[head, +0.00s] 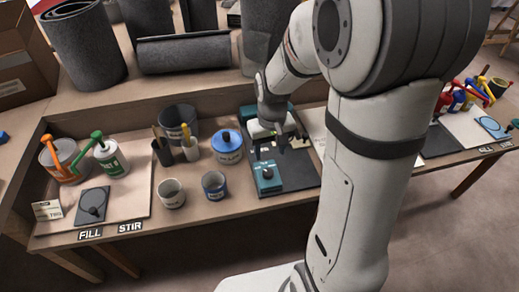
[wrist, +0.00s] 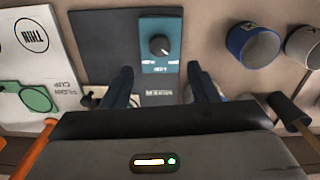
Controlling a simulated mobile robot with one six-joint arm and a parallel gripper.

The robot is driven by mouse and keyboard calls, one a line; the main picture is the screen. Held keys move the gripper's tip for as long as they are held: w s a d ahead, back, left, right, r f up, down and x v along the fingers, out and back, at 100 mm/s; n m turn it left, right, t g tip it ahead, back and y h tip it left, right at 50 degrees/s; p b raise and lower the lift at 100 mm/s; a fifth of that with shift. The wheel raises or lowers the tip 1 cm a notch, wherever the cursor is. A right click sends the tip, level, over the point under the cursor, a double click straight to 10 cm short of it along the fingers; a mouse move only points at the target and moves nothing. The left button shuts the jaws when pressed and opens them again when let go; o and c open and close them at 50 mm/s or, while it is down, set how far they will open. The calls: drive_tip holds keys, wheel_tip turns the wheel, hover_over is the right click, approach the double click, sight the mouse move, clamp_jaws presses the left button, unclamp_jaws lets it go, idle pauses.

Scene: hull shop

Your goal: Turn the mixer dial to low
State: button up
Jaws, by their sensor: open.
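The mixer's teal control box (head: 268,183) stands at the front of a dark mat on the bench, with a black round dial (head: 267,173) on top. In the wrist view the dial (wrist: 160,45) carries a light pointer mark, and the small lettering on the teal box (wrist: 160,65) is too blurred to read. My gripper (head: 270,148) hangs above and behind the control box. In the wrist view my gripper (wrist: 164,78) is open and empty, its fingers apart and below the dial in the picture. The dial is not between the fingertips. The arm hides part of the mixer behind.
A blue-lidded pot (head: 227,147), a dark blue mug (head: 214,185) and a pale mug (head: 172,193) stand left of the mat. Further left are a FILL board (head: 125,190) and cans with orange and green handles.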

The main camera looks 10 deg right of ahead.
sight(268, 171)
drive_tip(key=f, duration=0.2)
drive_tip(key=shift+w+f, duration=0.4)
wheel_tip(268, 171, down, 7)
drive_tip(key=shift+f+b, duration=0.1)
drive_tip(key=shift+b, duration=0.95)
drive_tip(key=shift+c, duration=0.5)
